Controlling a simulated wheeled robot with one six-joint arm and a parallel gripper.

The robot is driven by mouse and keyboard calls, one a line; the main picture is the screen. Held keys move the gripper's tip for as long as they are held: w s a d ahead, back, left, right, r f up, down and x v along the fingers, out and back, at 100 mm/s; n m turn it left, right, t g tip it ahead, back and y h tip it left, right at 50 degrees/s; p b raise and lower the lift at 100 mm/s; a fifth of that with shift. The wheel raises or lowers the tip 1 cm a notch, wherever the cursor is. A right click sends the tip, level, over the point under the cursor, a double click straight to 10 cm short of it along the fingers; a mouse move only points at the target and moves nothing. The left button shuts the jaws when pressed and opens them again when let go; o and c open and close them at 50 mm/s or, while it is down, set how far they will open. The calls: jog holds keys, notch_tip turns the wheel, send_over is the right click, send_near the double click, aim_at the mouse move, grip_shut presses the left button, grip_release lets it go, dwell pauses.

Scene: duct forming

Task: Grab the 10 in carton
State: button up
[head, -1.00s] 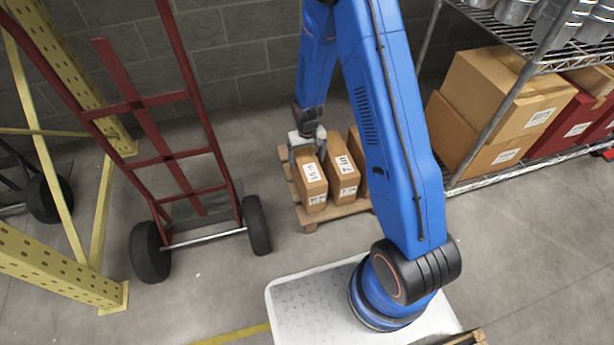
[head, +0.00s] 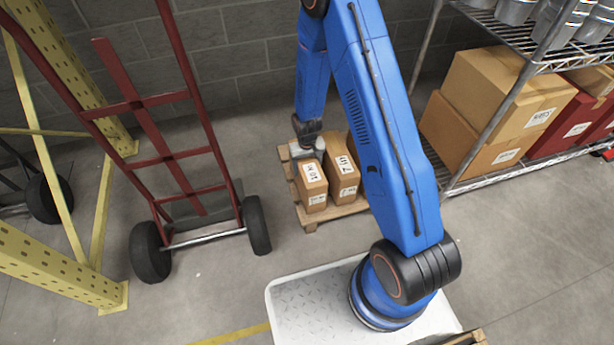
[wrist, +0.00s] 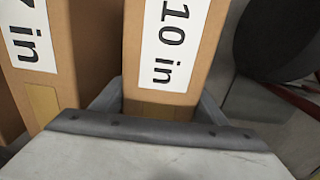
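The 10 in carton (head: 312,184) is a brown box with a white label, standing at the left end of a small wooden pallet (head: 341,211). My gripper (head: 306,150) is low at its back end. In the wrist view the carton (wrist: 160,105) lies between my two fingers (wrist: 162,100), one along each side. The fingers look spread around it, and I see no clear grip; their tips are partly hidden. The carton still rests with the others on the pallet.
A 7 in carton (head: 343,180) stands close beside it, also in the wrist view (wrist: 38,60). A red hand truck (head: 165,160) stands to the left. A wire shelf (head: 530,160) with boxes is at the right. A block wall is behind.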

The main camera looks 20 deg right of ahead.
jog(key=c, duration=1.4)
